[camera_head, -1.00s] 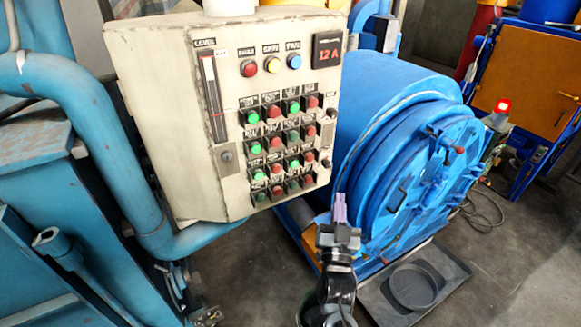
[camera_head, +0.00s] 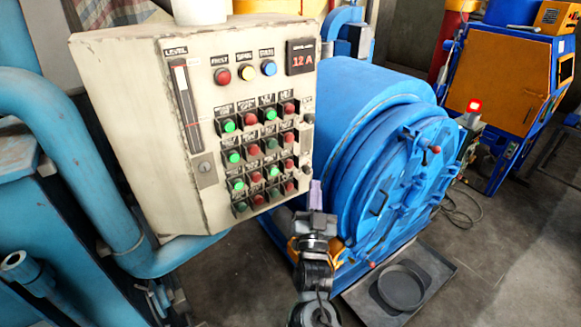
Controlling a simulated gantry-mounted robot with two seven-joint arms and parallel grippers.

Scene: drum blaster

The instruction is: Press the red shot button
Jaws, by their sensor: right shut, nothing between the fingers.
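The control panel (camera_head: 135,135) is a worn cream box in the left half of the head view. It carries rows of green and red buttons, with a red one (camera_head: 289,108) at the upper right of the grid and another (camera_head: 289,187) at the lower right. The small labels are too blurred for me to tell which is the shot button. My right gripper (camera_head: 315,190) is shut and empty. It points upward just right of the panel's lower right corner, in front of the blue drum, apart from the buttons in the picture. My left gripper is not in view.
The blue drum machine (camera_head: 345,110) with its round door stands right of the panel. A black tray with a round pan (camera_head: 401,287) lies on the floor below it. Blue pipes (camera_head: 75,130) run at left. A red lamp (camera_head: 474,105) glows at right.

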